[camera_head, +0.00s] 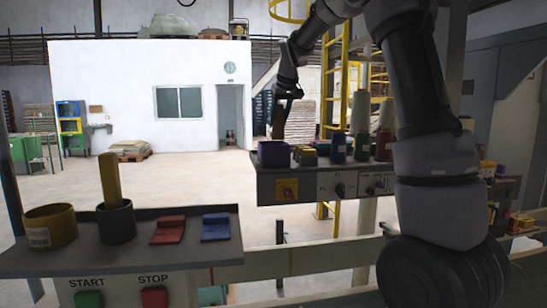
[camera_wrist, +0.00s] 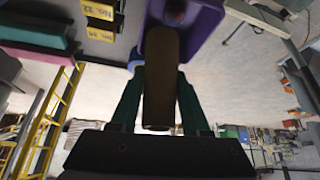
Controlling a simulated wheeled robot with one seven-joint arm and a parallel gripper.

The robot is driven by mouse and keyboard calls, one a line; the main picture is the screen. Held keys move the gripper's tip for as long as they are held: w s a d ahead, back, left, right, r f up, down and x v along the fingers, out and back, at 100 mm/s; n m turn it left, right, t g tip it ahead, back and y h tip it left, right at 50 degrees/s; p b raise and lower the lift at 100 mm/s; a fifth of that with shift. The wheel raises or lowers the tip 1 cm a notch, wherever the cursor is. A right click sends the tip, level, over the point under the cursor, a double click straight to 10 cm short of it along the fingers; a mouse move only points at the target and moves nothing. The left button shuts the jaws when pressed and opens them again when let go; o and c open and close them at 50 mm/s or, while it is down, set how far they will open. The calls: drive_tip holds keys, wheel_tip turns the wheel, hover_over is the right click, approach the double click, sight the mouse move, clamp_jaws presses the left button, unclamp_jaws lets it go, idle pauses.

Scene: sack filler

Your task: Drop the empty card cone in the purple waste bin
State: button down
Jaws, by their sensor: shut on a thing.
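My gripper (camera_head: 285,97) is shut on the brown card cone (camera_head: 279,119), which hangs down from it, roughly upright. In the wrist view the cone (camera_wrist: 161,85) lies between the two dark fingers. The purple waste bin (camera_head: 273,154) stands at the left end of the far shelf. The cone's lower end is at or just above the bin's mouth. In the wrist view the purple bin (camera_wrist: 207,24) surrounds the cone's far end, with a small dark round shape inside. I cannot tell whether the cone touches the bin.
Beside the bin on the shelf (camera_head: 262,187) stand small yellow-green items (camera_head: 306,156), a dark blue pot (camera_head: 338,150) and cones of yarn or card (camera_head: 360,112). A nearer panel (camera_head: 135,257) holds a tall yellow cone (camera_head: 110,178) in a black pot, an olive pot and red and blue blocks.

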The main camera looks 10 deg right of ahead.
drive_tip(key=shift+f, duration=0.15)
drive_tip(key=shift+c, duration=1.5)
unclamp_jaws()
drive_tip(key=v, duration=1)
drive_tip(key=shift+s+r, duration=0.25)
drive_tip(key=shift+r, duration=0.1)
drive_tip(key=s+d+f+m, duration=0.1)
drive_tip(key=s+d+m, duration=0.1)
drive_tip(key=s, duration=0.7)
drive_tip(key=s+d+f+m, duration=0.1)
drive_tip(key=s+d+f, duration=0.1)
drive_tip(key=s, duration=0.7)
drive_tip(key=s+f+m+t, duration=0.1)
drive_tip(key=s+f+m, duration=0.2)
drive_tip(key=s+f, duration=0.6)
drive_tip(key=s, duration=0.5)
drive_tip(key=shift+d+f+y, duration=0.25)
drive_tip(key=shift+d+y, duration=0.15)
